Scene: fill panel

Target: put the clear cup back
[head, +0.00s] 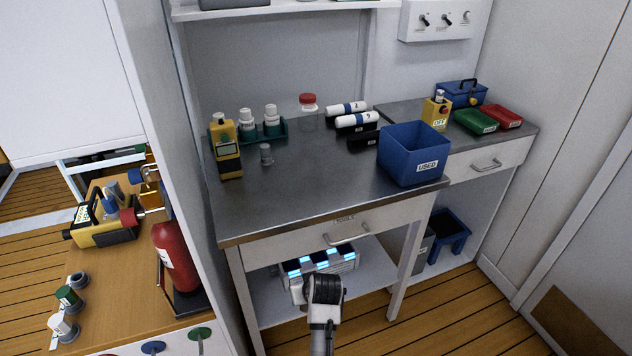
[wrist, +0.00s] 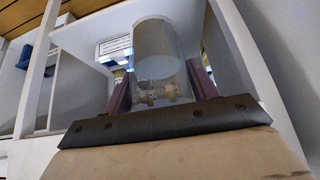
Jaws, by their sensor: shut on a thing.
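In the wrist view the clear cup (wrist: 164,62) is between the two dark reddish fingers of my gripper (wrist: 160,98), which is shut on it. The cup is see-through with a paler, cloudy area in its upper part as pictured. Small pale brownish shapes show near its lower end; I cannot tell if they are inside or behind it. In the head view my arm's end (head: 324,292) is low, in front of the bench's under-shelf, and I cannot make out the cup there. A clear jar with a red lid (head: 308,101) stands at the back of the metal bench (head: 300,185).
On the bench are a blue USED bin (head: 412,155), a yellow meter (head: 226,150), a green rack with white-capped bottles (head: 262,130), a small grey piece (head: 266,154) and several cylinders. A lit dock (head: 320,263) sits on the under-shelf. The bench's front middle is clear.

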